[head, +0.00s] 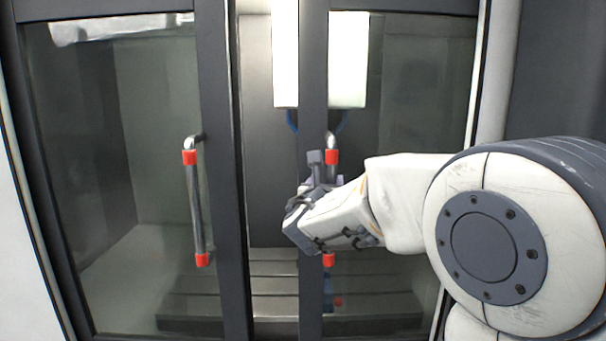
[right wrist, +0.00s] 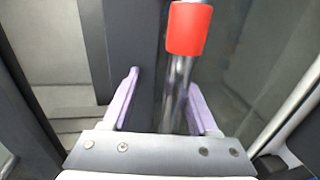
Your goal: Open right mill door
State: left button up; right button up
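The right mill door (head: 313,60) is a dark-framed glass panel, with a gap between its inner edge and the left door's frame. Its handle (head: 331,157) is a vertical metal bar with red ends. My right gripper (head: 312,190) is at this handle and hides its middle in the head view. In the right wrist view, the handle bar (right wrist: 178,85) stands between two purple fingers (right wrist: 163,104), which are spread apart. The bar is closer to the right finger; clear space shows to the left finger. My left gripper is in neither view.
The left door (head: 215,110) has a similar handle (head: 196,205) with red ends. Through the gap, the mill's interior shows a slotted bed (head: 273,285) and a white upright block (head: 285,60). A pale frame post (head: 492,70) borders the right door.

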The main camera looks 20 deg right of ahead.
jog(key=shift+a, duration=0.2)
jog(key=b+v, duration=0.1)
jog(key=v, duration=1.1)
jog(key=shift+b, duration=0.3)
dwell(0.6)
dwell(0.4)
